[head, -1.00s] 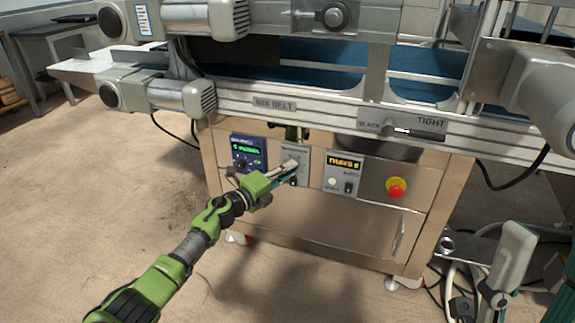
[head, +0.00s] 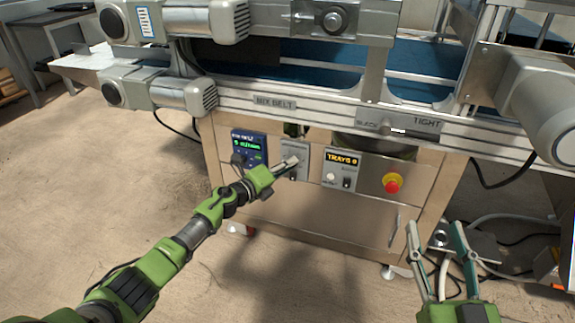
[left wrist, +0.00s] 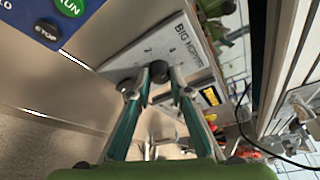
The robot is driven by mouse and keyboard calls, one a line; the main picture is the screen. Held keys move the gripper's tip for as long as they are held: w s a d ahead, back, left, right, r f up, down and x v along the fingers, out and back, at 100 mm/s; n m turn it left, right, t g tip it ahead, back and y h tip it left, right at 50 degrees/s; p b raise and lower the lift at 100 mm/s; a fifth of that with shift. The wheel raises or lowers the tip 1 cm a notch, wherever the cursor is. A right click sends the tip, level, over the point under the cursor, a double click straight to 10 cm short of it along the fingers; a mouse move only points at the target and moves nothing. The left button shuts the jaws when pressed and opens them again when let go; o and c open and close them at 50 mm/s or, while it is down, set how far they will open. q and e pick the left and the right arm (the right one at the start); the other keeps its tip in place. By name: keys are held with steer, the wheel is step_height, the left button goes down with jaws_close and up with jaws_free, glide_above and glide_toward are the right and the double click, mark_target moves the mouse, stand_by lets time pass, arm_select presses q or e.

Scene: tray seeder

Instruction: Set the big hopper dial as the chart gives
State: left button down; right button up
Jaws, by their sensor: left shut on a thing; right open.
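The grey big hopper panel (head: 301,150) is on the cabinet front, between the blue screen panel and the tray counter. My left gripper (head: 290,163) reaches it from the lower left. In the left wrist view, the panel (left wrist: 165,45) shows the words "BIG HOPPER". My left gripper (left wrist: 155,76) is shut on the dark dial (left wrist: 160,70) there, whose pointer and scale I cannot read because the fingers cover it. My right gripper (head: 436,230) is open and empty, at the lower right in front of the cabinet. I cannot make out a chart.
A counter (head: 342,161) reads "TRAYS 0". A red stop button (head: 392,183) is to its right.

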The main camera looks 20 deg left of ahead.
arm_select(q)
steer(key=shift+d, duration=0.1)
steer(key=c, duration=1.9)
jaws_free()
steer(key=v, duration=1.2)
steer(key=shift+f, duration=0.1)
